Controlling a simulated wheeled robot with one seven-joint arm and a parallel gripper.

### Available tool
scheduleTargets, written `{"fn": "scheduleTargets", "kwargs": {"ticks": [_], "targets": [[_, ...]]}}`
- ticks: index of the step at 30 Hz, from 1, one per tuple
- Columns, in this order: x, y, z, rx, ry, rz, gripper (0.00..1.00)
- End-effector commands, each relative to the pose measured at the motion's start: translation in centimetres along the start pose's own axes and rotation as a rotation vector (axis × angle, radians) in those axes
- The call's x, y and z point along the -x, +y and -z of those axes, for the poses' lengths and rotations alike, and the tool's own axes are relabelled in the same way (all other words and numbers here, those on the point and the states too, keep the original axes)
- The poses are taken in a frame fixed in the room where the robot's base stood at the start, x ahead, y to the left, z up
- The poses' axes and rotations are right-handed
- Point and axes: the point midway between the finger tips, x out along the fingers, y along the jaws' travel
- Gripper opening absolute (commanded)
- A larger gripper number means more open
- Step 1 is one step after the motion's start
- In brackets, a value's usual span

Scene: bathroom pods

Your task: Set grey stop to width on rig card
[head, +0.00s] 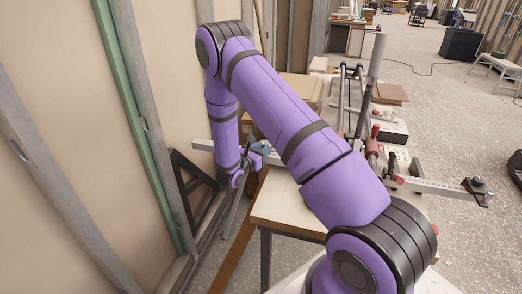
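A pale measuring bar (435,186) runs across the bench rig, and my purple arm hides its middle. A dark stop-like block (476,187) sits at the bar's right end. My gripper (252,160) is at the bar's left part, beyond the bench's left edge. A small blue-grey piece (264,148) shows right at the gripper; I cannot tell whether it is the grey stop or whether the gripper touches it. The finger opening is too small to make out. No rig card can be read in this view.
The wooden bench (272,208) carries a rig with metal rails (344,92), a grey upright tube (376,60) and red parts (373,140). A stud wall (60,120) stands close on the left. Cartons (298,92) lie behind. Open floor (450,110) is at the right.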

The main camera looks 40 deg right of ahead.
Motion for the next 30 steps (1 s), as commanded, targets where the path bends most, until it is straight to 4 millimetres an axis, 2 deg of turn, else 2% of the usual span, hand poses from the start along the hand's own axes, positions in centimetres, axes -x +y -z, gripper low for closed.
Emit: {"fn": "scheduleTargets", "kwargs": {"ticks": [1,3,4,8,11,14,21,25,30], "targets": [[0.0,0.0,0.0,0.0,0.0,0.0,0.2],[0.0,0.0,0.0,0.0,0.0,0.0,0.04],[0.0,0.0,0.0,0.0,0.0,0.0,0.0],[0.0,0.0,0.0,0.0,0.0,0.0,0.0],[-0.2,-0.8,0.0,0.002,-0.001,0.0,0.0],[-0.9,-2.9,0.0,0.006,-0.001,0.0,0.0],[-2.9,-9.0,0.1,0.006,0.0,0.002,0.0],[-3.5,-10.9,0.0,0.003,0.0,0.001,0.0],[-3.7,-11.5,0.0,0.0,0.001,0.001,0.0]]}}
